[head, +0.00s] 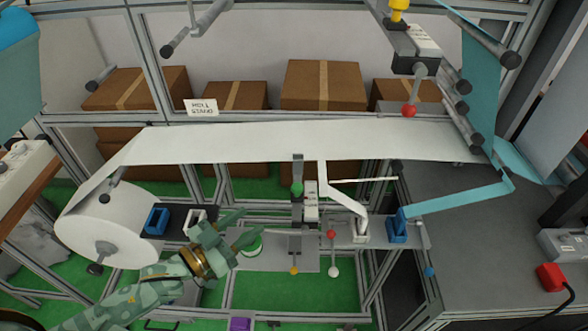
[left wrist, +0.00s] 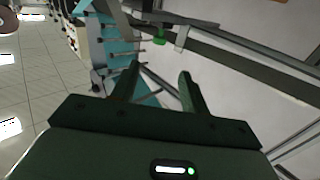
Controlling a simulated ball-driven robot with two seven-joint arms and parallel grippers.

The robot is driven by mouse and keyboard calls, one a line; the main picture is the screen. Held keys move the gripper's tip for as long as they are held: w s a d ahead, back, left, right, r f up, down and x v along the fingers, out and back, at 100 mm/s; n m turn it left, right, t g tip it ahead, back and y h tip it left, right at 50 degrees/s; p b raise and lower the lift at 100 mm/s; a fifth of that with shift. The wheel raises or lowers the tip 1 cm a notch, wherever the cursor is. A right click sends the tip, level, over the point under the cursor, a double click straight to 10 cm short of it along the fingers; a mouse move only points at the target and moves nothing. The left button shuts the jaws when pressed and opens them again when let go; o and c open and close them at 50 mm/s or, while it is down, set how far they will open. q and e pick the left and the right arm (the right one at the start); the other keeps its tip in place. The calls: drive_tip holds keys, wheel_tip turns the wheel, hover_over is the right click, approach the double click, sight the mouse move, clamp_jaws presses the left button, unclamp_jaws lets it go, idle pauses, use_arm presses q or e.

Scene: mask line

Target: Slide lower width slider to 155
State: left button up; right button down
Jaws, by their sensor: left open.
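A vertical metal rail (head: 297,222) stands below the white web, with a green knob (head: 297,189) near its top and a small white block (head: 311,201) beside it. An orange-yellow knob (head: 294,270) is at its lower end. No label reading "lower width slider" or scale value is legible. My left gripper (head: 243,226) is open and empty, left of the rail and apart from it. A green round piece (head: 253,249) shows just beyond its fingers. In the left wrist view, my open fingers (left wrist: 158,88) point toward a green knob (left wrist: 160,38) on a dark bar. My right gripper is out of view.
The white web (head: 290,143) runs from a large roll (head: 107,225) at left to rollers at right. Red (head: 331,234) and white (head: 333,271) knobs hang right of the rail. A blue clamp (head: 397,228) and a grey table (head: 470,240) stand further right.

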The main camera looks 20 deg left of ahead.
sight(293, 190)
use_arm(q)
drive_tip(key=x, duration=1.4)
drive_tip(key=shift+w+d+b, duration=0.2)
drive_tip(key=shift+w+b, duration=0.05)
drive_tip(key=shift+b, duration=0.05)
drive_tip(key=shift+w+d, duration=0.35)
drive_tip(key=shift+w, duration=0.25)
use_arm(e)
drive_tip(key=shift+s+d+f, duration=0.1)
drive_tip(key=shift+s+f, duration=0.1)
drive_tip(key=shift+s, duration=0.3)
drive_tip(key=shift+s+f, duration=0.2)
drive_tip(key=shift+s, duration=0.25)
